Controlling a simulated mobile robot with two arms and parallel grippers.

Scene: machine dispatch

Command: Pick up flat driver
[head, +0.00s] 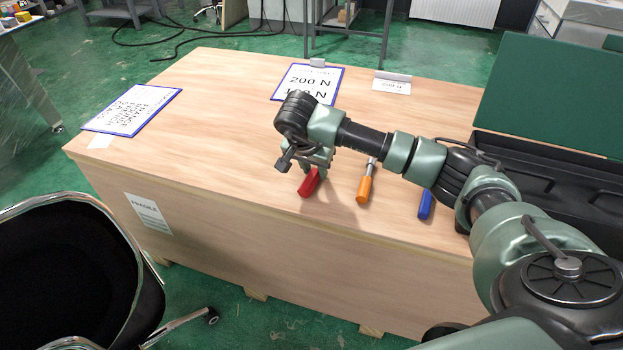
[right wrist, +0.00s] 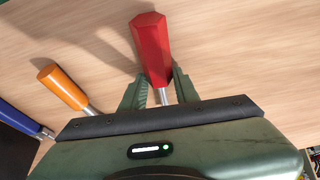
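Three screwdrivers lie on the wooden crate top: a red-handled one (head: 309,184), an orange-handled one (head: 364,188) and a blue-handled one (head: 425,204). The frames do not show which has the flat tip. My right gripper (head: 317,165) is over the red one. In the right wrist view, the red handle (right wrist: 150,45) and its metal shaft lie between the two fingers (right wrist: 159,82), which look apart with small gaps beside the tool. The orange handle (right wrist: 62,86) and blue handle (right wrist: 18,118) lie to the left there. The red tool's tip is hidden. My left gripper is out of view.
An open black case with a green lid (head: 549,97) stands at the crate's right. Blue-framed signs (head: 133,110) (head: 308,82) and a small white card (head: 391,84) are on the top. A black chair (head: 75,270) is at lower left. The top's middle left is clear.

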